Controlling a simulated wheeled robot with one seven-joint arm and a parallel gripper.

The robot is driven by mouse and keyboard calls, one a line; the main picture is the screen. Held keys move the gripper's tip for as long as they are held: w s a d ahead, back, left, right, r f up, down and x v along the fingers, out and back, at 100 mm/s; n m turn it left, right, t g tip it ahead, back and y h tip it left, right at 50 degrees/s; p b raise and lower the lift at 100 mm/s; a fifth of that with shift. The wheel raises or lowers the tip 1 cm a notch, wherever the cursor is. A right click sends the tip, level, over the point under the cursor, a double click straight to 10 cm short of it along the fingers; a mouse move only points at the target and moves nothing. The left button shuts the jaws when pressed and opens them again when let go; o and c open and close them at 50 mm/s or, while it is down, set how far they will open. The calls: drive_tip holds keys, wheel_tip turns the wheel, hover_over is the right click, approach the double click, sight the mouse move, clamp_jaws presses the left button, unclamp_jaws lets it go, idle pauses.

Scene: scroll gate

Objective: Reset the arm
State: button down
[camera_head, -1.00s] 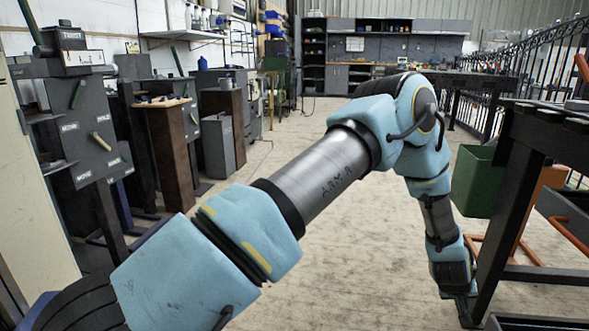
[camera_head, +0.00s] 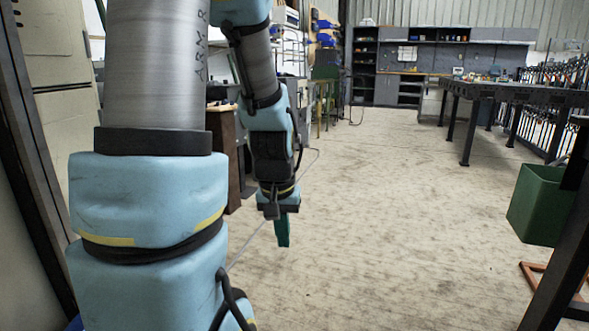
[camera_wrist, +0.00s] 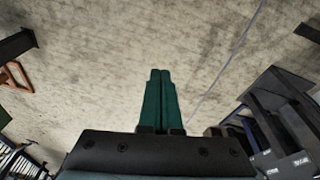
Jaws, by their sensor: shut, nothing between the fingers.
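My gripper (camera_head: 283,232) hangs pointing down over the bare floor, left of centre in the head view. Its green fingers are shut with nothing between them. In the wrist view the two fingers (camera_wrist: 159,95) lie side by side against the pale floor. My arm rises large at the left of the head view, bends at the top, and comes down to the gripper. It hides much of the left wall side.
The worn floor (camera_head: 390,200) is clear in the middle. A green bin (camera_head: 540,205) hangs at the right by a dark frame. A dark table (camera_head: 510,92) stands at the back right. A brown stand (camera_head: 226,150) is behind my arm. Shelves and a workbench (camera_head: 402,88) line the back.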

drive_tip(key=s+a+r, duration=0.2)
drive_tip(key=s+a, duration=0.2)
drive_tip(key=a, duration=0.1)
wheel_tip(320, 180, up, 30)
drive_tip(key=p, duration=3)
drive_tip(key=shift+w+d+f+n+p, duration=0.2)
drive_tip(key=shift+d+n+p, duration=0.1)
drive_tip(key=shift+p, duration=0.1)
